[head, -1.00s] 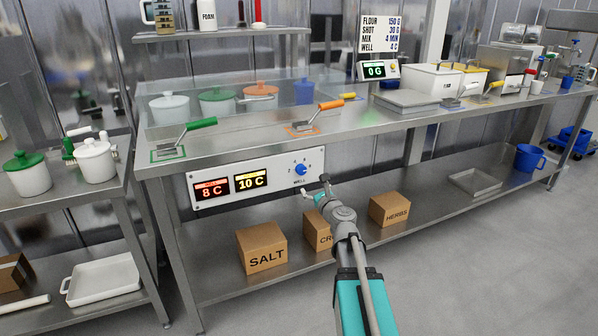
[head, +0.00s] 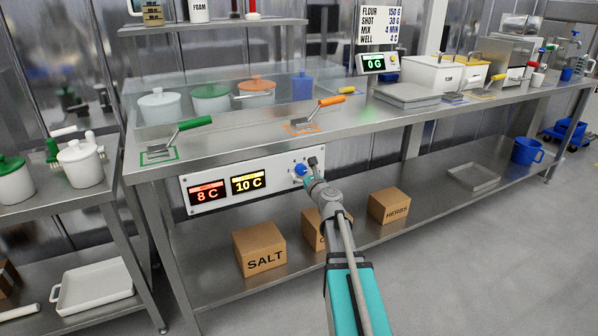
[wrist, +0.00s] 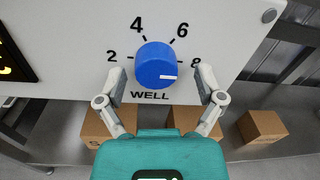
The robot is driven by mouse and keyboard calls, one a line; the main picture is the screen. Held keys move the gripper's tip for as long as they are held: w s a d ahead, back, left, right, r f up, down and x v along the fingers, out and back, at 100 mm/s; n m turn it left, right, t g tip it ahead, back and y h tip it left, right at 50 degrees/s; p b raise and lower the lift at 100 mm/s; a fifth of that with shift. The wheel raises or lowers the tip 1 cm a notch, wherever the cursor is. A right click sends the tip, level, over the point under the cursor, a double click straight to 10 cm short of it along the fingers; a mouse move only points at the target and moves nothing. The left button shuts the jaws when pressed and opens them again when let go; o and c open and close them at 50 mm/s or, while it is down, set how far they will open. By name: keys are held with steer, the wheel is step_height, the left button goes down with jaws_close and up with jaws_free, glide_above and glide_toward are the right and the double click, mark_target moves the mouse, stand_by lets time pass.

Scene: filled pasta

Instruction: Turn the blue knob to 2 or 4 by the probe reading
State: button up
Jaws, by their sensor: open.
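The round blue knob (wrist: 150,60) sits on a white panel (wrist: 60,45) above the word WELL, with 2, 4, 6 and 8 around it. My gripper (wrist: 161,80) is open, one finger on each side of the knob, with a visible gap at both sides. In the head view my gripper (head: 308,172) is at the panel's right end and partly covers the knob (head: 299,169). The panel has a red display (head: 208,191) reading 8 C and a yellow display (head: 248,183) reading 10 C; their small labels are unclear.
A sign (head: 379,27) above the counter reads WELL 4 C. The panel hangs below the counter edge (head: 240,155). Cardboard boxes, including SALT (head: 260,250) and HERBS (head: 389,207), stand on the lower shelf. The counter holds green-handled and orange-handled tools.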

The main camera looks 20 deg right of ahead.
steer(key=shift+a, duration=0.1)
steer(key=shift+a, duration=0.1)
steer(key=c, duration=1)
steer(key=shift+w+d, duration=0.15)
steer(key=shift+d, duration=0.05)
steer(key=shift+c, duration=0.8)
steer(key=shift+a, duration=0.1)
